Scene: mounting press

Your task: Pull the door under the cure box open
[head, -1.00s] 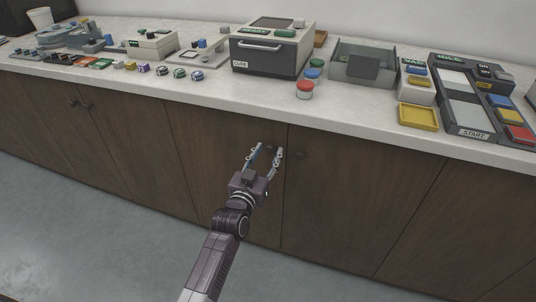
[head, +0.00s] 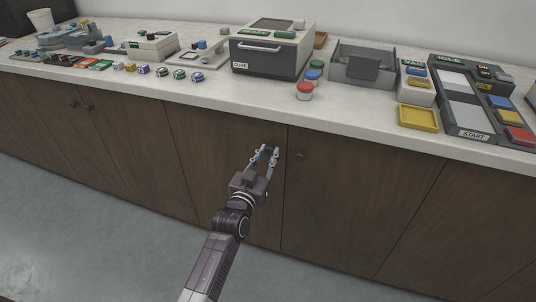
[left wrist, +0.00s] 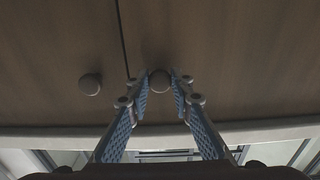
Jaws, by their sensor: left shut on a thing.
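The cure box (head: 268,48) stands on the counter, dark-fronted with a light top and a handle bar. Under it is a brown wooden cabinet door (head: 205,150), which looks flush with its neighbours. My left gripper (head: 269,152) is at this door's upper right corner, shut on its round dark knob. In the left wrist view the door knob (left wrist: 160,80) sits between the fingertips (left wrist: 161,88). The fingers hide most of the knob in the head view. My right gripper is not in view.
The neighbouring door's knob (head: 299,155) is just right of my gripper, across a narrow seam. The counter (head: 345,112) overhangs above, with red, blue and green-topped jars (head: 305,91) near its edge. The grey floor (head: 90,230) in front is clear.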

